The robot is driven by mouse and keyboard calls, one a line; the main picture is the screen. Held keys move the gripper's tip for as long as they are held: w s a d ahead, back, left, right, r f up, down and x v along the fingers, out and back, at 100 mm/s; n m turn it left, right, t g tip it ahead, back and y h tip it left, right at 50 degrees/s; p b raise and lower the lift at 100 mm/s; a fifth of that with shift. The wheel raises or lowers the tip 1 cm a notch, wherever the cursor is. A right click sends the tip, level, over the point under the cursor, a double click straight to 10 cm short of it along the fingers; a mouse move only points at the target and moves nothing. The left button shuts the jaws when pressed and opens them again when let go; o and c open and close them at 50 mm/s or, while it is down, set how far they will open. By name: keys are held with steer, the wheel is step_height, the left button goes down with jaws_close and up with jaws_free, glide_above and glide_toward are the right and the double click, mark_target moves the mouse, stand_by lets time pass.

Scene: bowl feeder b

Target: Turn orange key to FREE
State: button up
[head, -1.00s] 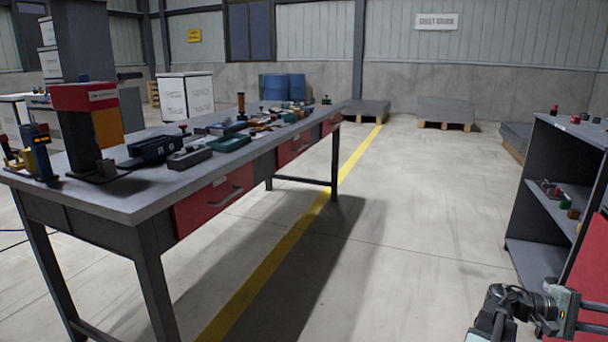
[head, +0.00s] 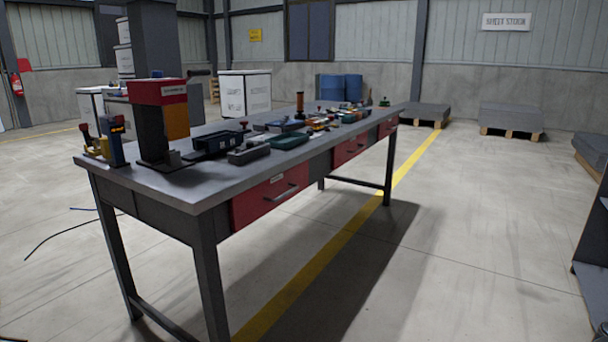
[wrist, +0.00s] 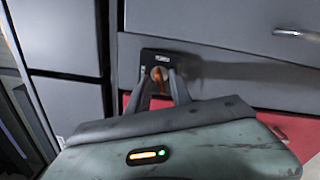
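In the wrist view, an orange key (wrist: 157,74) shows at a small dark plate (wrist: 166,57) with a white label on a grey surface. The lettering is too small to read. My gripper (wrist: 159,77) has its two dark fingers apart, one on each side of the key in the picture. I cannot tell whether the fingers touch the key or how deep they reach. In the head view neither the key nor my gripper shows.
A grey workbench (head: 225,187) with red drawers carries a red-topped machine (head: 158,92) and several small parts. A dark shelf (head: 592,235) stands at the right edge. The floor right of the bench (head: 460,230) is clear.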

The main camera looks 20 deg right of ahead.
jaws_close()
steer(key=m, duration=0.5)
steer(key=shift+o, duration=1.7)
jaws_free()
